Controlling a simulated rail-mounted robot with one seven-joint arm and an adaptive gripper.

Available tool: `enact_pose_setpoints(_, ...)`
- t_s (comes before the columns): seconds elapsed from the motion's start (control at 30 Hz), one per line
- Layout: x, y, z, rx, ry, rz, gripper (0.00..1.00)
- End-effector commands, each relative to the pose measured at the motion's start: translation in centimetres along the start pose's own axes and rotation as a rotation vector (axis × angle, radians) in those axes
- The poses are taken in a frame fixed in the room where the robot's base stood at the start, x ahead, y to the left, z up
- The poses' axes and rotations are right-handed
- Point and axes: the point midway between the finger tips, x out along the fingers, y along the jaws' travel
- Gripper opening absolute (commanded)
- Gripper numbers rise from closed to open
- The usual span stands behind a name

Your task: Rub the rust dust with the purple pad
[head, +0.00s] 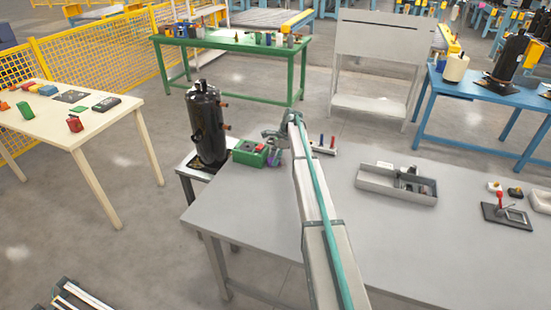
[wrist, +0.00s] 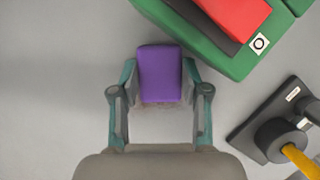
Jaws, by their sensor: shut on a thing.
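The purple pad (wrist: 160,72) sits between the two fingers of my gripper (wrist: 160,82) in the wrist view. The fingers are shut on its sides. A rough brownish-grey band shows along the pad's lower edge; I cannot tell whether it is rust dust or part of the pad. No separate patch of dust is clear in either view. In the head view my gripper (head: 274,138) is over the far left part of the grey table (head: 260,215), just right of a green box, and a small bit of purple shows below it. I cannot tell whether the pad touches the table.
The green box (head: 250,153) with a red piece on it lies close by, upper right in the wrist view (wrist: 190,25). A dark block with a yellow handle (wrist: 278,138) is at right there. A grey tray (head: 395,186) stands further right. A black compressor (head: 207,125) stands left.

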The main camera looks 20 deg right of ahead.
Motion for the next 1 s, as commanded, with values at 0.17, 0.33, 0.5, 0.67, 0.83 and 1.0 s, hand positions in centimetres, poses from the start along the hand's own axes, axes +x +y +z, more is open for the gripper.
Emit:
enact_pose_setpoints(0.17,-0.3,0.1,-0.2,-0.004,-0.008,-0.011,0.13)
enact_pose_setpoints(0.33,-0.7,1.1,-1.4,-0.003,-0.007,-0.009,0.13)
enact_pose_setpoints(0.5,-1.0,2.0,-2.4,-0.002,-0.005,-0.007,0.13)
enact_pose_setpoints(0.67,-1.1,2.3,-2.8,-0.002,-0.004,-0.006,0.13)
enact_pose_setpoints(0.83,-1.3,2.8,-3.5,-0.001,-0.003,-0.005,0.13)
enact_pose_setpoints(1.0,-1.8,3.7,-4.4,-0.001,-0.002,-0.004,0.13)
